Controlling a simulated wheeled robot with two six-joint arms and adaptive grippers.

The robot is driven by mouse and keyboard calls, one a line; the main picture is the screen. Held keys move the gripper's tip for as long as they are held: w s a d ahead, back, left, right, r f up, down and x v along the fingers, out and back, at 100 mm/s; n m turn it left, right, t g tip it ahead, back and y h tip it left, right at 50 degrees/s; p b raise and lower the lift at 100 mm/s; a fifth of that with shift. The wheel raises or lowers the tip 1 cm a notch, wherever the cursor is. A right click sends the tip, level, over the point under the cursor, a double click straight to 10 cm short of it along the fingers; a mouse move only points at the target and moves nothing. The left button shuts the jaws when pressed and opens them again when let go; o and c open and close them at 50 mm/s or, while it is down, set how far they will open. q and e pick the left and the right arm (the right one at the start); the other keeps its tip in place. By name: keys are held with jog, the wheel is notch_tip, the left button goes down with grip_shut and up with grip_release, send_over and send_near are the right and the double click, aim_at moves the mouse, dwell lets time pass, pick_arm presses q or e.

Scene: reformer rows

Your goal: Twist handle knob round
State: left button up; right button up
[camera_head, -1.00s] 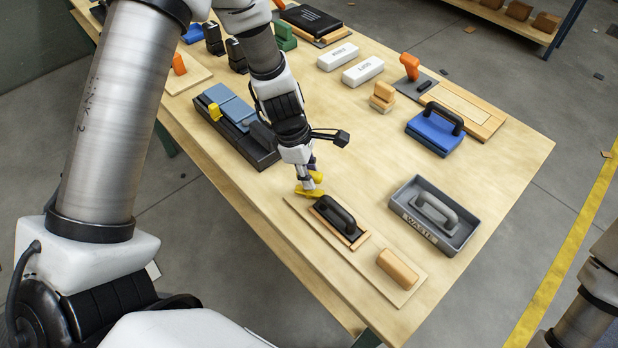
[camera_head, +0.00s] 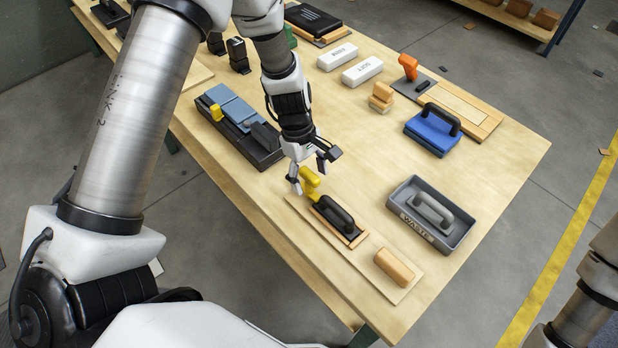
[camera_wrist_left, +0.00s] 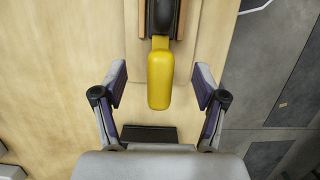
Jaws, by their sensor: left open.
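The yellow handle knob (camera_head: 311,184) sits at the far end of a black-handled block (camera_head: 336,214) on a thin wooden board near the table's front edge. In the left wrist view the yellow knob (camera_wrist_left: 160,80) points straight down the picture, in line with the black handle (camera_wrist_left: 163,17). My left gripper (camera_head: 308,175) is open over the knob. In the wrist view its two fingers (camera_wrist_left: 160,84) stand either side of the knob, with a clear gap on both sides. My right gripper is out of view.
A tan block (camera_head: 395,267) lies on the same board (camera_head: 363,265). A grey WASTE tray (camera_head: 464,233) stands to the right. A dark station with blue pads (camera_head: 233,106) and a small yellow part is behind on the left. Bare table lies between these.

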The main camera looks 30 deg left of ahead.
pick_arm(q)
jog(key=shift+r, duration=0.1)
jog(key=p+v, duration=0.2)
jog(key=d+p+v, duration=0.1)
jog(key=p+v, duration=0.1)
jog(key=p, duration=0.1)
jog(key=p+v, duration=0.2)
jog(key=v, duration=0.1)
jog(key=shift+s+d+r, duration=0.15)
jog(key=shift+s+d, duration=0.1)
jog(key=shift+d, duration=0.05)
jog(key=shift+f, duration=0.2)
